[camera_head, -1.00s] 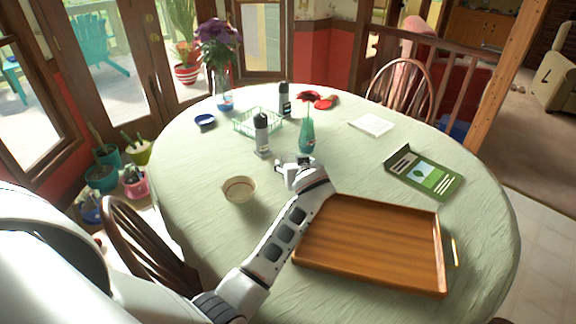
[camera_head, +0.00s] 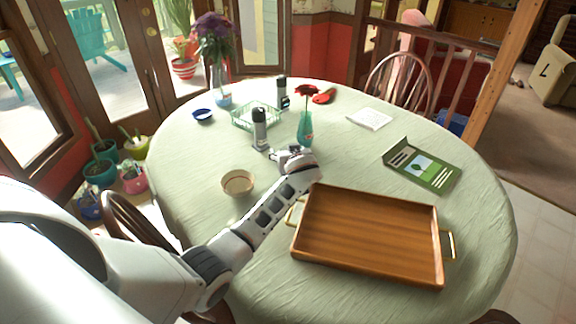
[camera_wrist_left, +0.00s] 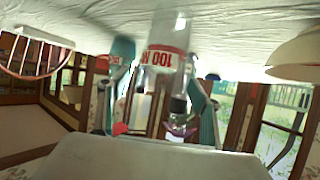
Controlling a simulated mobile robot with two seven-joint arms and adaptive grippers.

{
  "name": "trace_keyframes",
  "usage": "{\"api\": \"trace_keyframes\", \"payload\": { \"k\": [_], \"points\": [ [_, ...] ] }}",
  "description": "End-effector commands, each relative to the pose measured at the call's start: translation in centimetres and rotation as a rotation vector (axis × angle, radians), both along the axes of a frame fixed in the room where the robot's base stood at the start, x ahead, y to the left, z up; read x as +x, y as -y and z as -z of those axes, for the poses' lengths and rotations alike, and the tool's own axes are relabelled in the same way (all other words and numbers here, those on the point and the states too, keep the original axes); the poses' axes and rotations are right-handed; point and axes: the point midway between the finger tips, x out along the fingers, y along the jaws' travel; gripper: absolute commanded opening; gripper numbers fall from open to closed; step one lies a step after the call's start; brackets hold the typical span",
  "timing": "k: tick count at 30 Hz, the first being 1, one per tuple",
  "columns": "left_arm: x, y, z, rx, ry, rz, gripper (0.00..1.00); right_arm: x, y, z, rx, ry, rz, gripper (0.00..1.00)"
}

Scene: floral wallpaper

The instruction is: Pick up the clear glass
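No clear drinking glass stands out in the head view. In the left wrist view, which is upside down, a see-through cylinder (camera_wrist_left: 168,58) with a red-and-white label stands on the cloth ahead; I cannot tell if it is the clear glass or the dark-capped shaker. My left gripper (camera_head: 293,156) is low over the table, just right of and nearer than the dark-capped shaker (camera_head: 260,132), and in front of the teal vase (camera_head: 305,130) with a red flower. Its fingers (camera_wrist_left: 165,85) look spread and empty in the wrist view. My right gripper is not in view.
A wooden tray (camera_head: 370,240) lies right of my left arm. A small bowl (camera_head: 238,183) is left of it. Behind are a wire basket (camera_head: 245,118), a second dark-capped shaker (camera_head: 282,93) and a blue dish (camera_head: 203,115). A green booklet (camera_head: 425,165) lies at right.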

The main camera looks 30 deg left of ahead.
Motion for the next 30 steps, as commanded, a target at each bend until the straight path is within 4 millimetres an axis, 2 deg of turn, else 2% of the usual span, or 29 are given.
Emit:
{"api": "trace_keyframes", "payload": {
  "k": [1, 6, 7, 15, 20, 26, 30],
  "points": [
    [0.0, 0.0, 0.0, 0.000, 0.000, 0.000, 0.51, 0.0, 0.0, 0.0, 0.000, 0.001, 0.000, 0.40],
    [0.0, 0.0, 0.0, 0.000, 0.000, 0.000, 0.07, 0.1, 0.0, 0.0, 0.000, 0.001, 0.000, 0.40],
    [0.0, 0.0, 0.0, 0.000, 0.000, 0.000, 0.06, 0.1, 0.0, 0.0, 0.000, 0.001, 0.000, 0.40],
    [0.0, 0.0, -0.2, 0.001, 0.001, 0.000, 0.05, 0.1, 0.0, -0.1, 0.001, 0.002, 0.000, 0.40],
    [0.0, 0.1, -1.2, -0.001, 0.003, 0.000, 0.05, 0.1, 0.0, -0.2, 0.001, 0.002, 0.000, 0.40],
    [0.1, 0.2, -4.4, -0.003, 0.006, -0.001, 0.05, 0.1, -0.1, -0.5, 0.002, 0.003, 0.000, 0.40],
    [0.1, 0.2, -8.0, -0.005, 0.009, -0.001, 0.05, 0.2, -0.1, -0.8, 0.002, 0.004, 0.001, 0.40]
  ]
}}
